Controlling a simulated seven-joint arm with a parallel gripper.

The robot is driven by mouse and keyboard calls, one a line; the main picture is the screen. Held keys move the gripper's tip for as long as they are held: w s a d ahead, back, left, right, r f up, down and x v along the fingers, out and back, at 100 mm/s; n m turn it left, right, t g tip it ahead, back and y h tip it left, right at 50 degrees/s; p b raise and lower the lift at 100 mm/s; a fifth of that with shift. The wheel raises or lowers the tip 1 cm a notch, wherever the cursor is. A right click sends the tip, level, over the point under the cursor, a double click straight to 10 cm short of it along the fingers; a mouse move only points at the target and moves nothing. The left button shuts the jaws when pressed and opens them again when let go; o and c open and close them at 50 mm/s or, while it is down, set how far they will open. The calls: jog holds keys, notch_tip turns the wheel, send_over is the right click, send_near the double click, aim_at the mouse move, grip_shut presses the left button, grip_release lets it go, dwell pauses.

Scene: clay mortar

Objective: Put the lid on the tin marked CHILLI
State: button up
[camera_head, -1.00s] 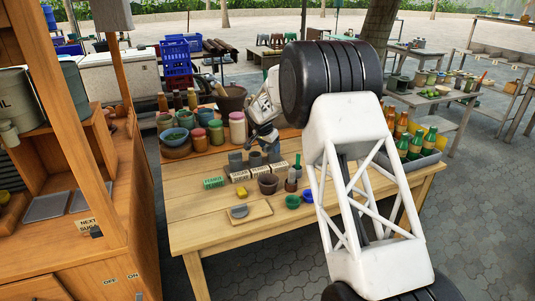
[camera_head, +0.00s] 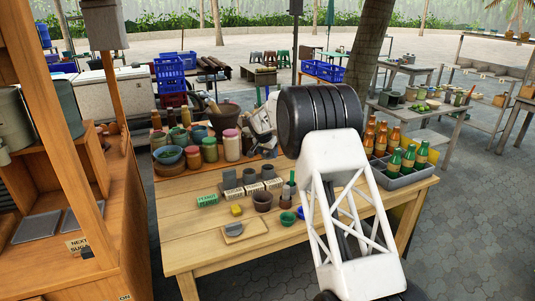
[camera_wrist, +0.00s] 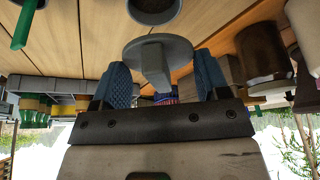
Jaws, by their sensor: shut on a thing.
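My gripper (camera_wrist: 160,85) is shut on the stem of a grey round lid (camera_wrist: 150,48), between two blue ribbed fingers. In the head view my gripper (camera_head: 267,143) is partly hidden behind my own arm, above the back of the table.
Jars (camera_head: 209,149) and bowls stand at the back left. A brown pot (camera_head: 262,201), a green bowl (camera_head: 287,218) and a board (camera_head: 246,238) with a grey piece lie in front. A bottle crate (camera_head: 405,178) stands right. The front left tabletop is clear.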

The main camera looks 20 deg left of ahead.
jog(key=shift+f, duration=0.15)
jog(key=shift+f, duration=2.25)
jog(key=shift+f, duration=0.45)
dwell(1.0)
jog(key=o, duration=1)
jog(key=shift+r, duration=0.15)
jog(key=shift+r, duration=3.35)
jog(key=shift+r, duration=0.15)
jog(key=shift+r, duration=2.35)
